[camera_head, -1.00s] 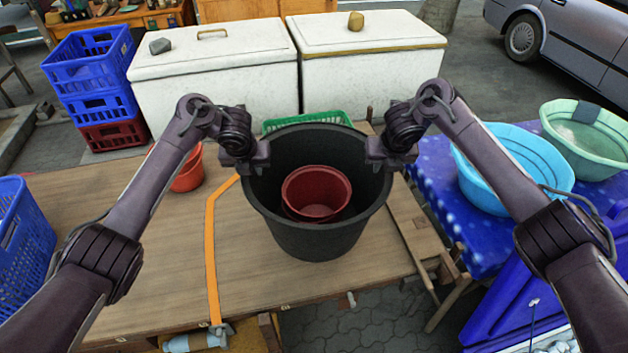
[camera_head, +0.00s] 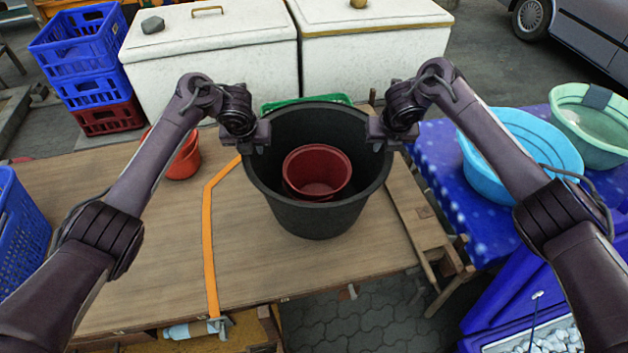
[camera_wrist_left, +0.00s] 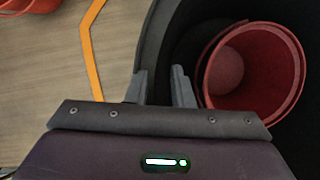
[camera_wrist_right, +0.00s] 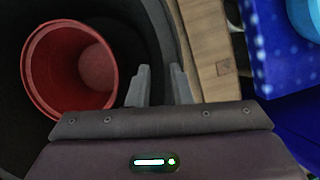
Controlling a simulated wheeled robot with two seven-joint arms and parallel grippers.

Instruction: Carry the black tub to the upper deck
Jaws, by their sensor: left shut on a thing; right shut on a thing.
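The black tub (camera_head: 318,218) is between my two arms in the head view, upright, with a red bucket (camera_head: 317,172) inside it. My left gripper (camera_head: 258,137) is shut on the tub's left rim. My right gripper (camera_head: 378,134) is shut on its right rim. In the left wrist view the fingers (camera_wrist_left: 162,88) straddle the tub wall, and in the right wrist view the fingers (camera_wrist_right: 158,86) do the same on the other side. The tub is over the wooden table top (camera_head: 130,230); whether its bottom touches the wood I cannot tell.
Two white chests (camera_head: 210,60) stand behind the table. An orange-red bucket (camera_head: 184,160) and an orange strap (camera_head: 208,240) are to the left. A green basket (camera_head: 300,101) is behind the tub. Blue crates (camera_head: 85,45) stand far left. Blue (camera_head: 520,160) and green basins (camera_head: 592,140) sit right.

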